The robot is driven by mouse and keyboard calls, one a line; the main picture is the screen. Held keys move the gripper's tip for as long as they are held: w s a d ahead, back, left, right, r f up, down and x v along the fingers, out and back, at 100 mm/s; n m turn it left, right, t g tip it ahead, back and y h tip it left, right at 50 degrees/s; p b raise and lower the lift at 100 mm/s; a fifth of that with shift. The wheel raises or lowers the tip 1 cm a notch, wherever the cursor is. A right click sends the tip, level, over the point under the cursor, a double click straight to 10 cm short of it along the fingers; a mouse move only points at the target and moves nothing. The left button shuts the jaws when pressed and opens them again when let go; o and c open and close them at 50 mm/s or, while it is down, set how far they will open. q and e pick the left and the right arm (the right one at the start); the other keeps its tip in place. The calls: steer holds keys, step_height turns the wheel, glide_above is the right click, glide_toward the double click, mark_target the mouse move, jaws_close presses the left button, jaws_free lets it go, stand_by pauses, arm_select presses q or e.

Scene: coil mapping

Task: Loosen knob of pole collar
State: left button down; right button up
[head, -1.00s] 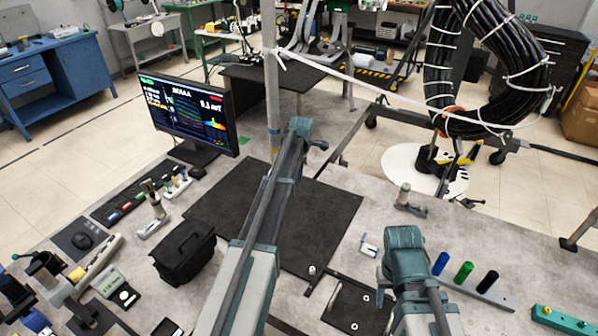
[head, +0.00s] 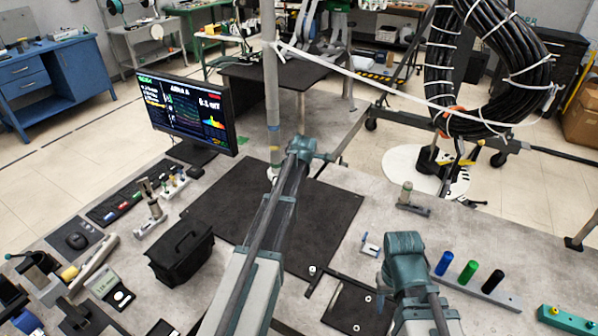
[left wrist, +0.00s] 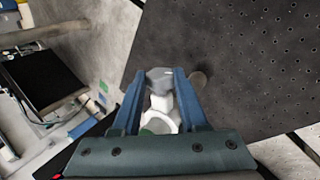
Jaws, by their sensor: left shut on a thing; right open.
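In the left wrist view, a grey faceted knob (left wrist: 160,78) sits between the two blue fingers of my left gripper (left wrist: 160,82), which is shut on it. The white pole collar (left wrist: 160,118) shows just behind the knob, partly hidden by the gripper body. In the head view, the grey pole (head: 271,90) stands upright behind the black mat, and my left arm reaches up to its lower part. My left gripper's fingers are hidden there behind its wrist. My right gripper (head: 404,258) is over the right side of the table, its fingers mostly hidden, open and apart from the pole.
A monitor (head: 187,108) stands left of the pole. A black mat (head: 225,205) lies in front of it, with a black bag (head: 180,255) beside it. A white strap (head: 365,85) runs from the pole to a hanging cable coil (head: 520,70). Coloured pegs (head: 467,272) stand at right.

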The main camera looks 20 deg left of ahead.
arm_select(q)
steer(key=shift+c, duration=2.2)
jaws_free()
steer(key=p+v, duration=1.1)
steer(key=v, duration=0.2)
steer(key=shift+s+r, duration=0.2)
steer(key=shift+r, duration=0.15)
steer(key=shift+d, duration=0.15)
steer(key=w+a+r+g+h+p, duration=0.2)
steer(key=w+a+g+h+p, duration=0.1)
steer(key=w+g+p, duration=0.3)
steer(key=shift+w+a+r+g+p, duration=0.35)
steer(key=shift+w+a, duration=0.55)
steer(key=shift+w, duration=0.15)
